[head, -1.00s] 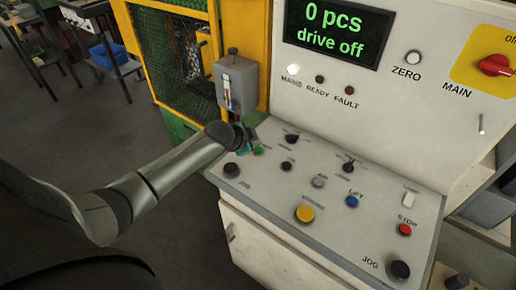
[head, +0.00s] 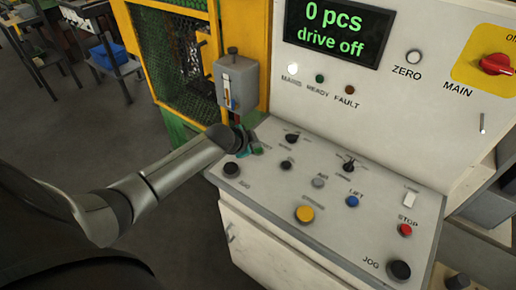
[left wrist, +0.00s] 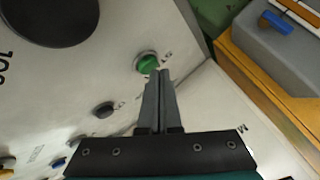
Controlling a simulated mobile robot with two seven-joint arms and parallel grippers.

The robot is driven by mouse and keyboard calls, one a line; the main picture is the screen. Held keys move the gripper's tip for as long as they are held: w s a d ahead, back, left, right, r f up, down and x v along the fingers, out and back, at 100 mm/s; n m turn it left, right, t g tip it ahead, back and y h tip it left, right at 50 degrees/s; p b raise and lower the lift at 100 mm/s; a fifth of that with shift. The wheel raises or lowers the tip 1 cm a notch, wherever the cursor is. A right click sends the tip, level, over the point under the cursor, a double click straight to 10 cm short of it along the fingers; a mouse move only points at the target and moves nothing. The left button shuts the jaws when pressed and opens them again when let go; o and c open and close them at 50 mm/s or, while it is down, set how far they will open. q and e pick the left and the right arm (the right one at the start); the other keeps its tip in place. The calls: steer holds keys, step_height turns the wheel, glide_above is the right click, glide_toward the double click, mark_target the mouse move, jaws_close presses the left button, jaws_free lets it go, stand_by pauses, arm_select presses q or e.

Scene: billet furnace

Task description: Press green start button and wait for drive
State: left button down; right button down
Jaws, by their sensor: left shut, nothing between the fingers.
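The green start button (left wrist: 147,63) sits on the sloped control panel (head: 265,200), near its left edge. My left gripper (left wrist: 160,72) is shut and empty. In the left wrist view its fingertips overlap the lower right edge of the green button; I cannot tell whether they touch it. In the head view the left gripper (head: 252,148) is at the panel's upper left and hides most of the button. The display (head: 333,32) reads "0 pcs" and "drive off". My right gripper is not in view.
A black jog button (head: 231,170), a yellow button (head: 305,214), a blue lift button (head: 352,201) and a red stop button (head: 404,230) stand on the panel. A grey lever box (head: 237,82) is just behind the gripper. The white mains lamp (head: 292,69) looks lit.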

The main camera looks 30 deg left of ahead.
arm_select(q)
steer(key=shift+f, duration=0.35)
steer(key=shift+r, duration=0.1)
stand_by(0.4)
steer(key=shift+r+p, duration=0.8)
steer(key=shift+p, duration=0.1)
step_height(320, 180, up, 5)
steer(key=p, duration=0.5)
stand_by(0.5)
